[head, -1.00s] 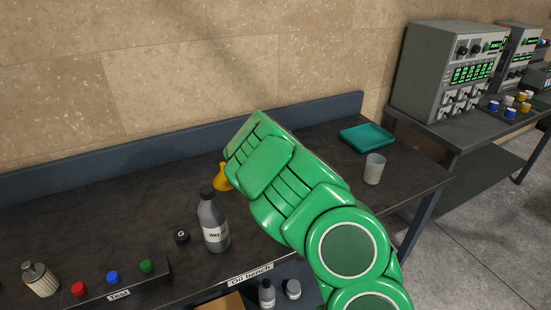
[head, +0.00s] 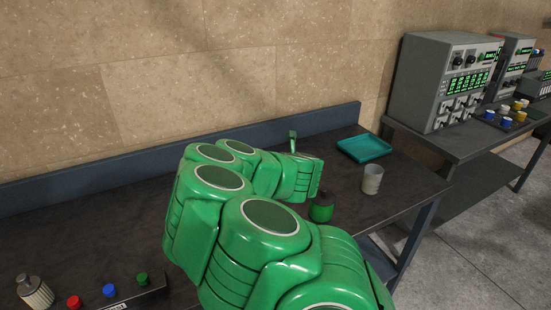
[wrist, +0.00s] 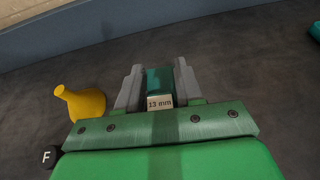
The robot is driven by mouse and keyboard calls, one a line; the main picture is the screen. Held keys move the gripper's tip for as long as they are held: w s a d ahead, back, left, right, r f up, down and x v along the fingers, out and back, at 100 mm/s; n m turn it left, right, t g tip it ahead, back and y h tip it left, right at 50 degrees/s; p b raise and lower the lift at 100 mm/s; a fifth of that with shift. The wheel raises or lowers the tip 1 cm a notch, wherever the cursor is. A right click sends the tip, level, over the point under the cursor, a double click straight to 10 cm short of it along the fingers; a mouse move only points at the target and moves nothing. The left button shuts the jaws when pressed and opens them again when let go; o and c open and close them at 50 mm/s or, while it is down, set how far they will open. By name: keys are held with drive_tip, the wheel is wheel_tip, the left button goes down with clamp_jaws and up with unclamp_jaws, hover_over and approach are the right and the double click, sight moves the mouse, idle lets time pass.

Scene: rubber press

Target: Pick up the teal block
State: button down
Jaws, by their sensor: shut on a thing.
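The teal block (wrist: 159,80) shows in the wrist view with a label reading "13 mm". It sits between the two grey fingers of my gripper (wrist: 158,70), which is shut on it. The dark bench top lies behind it; whether the block touches the bench I cannot tell. In the head view my green arm reaches across the bench and hides the block and the fingers.
A teal tray (head: 364,149) and a grey cup (head: 372,180) stand at the bench's right end. A dark green-bodied jar (head: 321,208) stands near my arm. A yellow funnel (wrist: 82,103) lies left of my gripper. Red, blue and green caps (head: 109,291) sit front left.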

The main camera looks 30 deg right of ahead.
drive_tip(key=shift+a+v, duration=0.15)
drive_tip(key=shift+v, duration=0.8)
drive_tip(key=shift+a+v, duration=0.2)
drive_tip(key=shift+v, duration=0.75)
drive_tip(key=shift+s+a+r, duration=0.3)
drive_tip(key=shift+s+r, duration=0.05)
drive_tip(key=shift+s, duration=0.15)
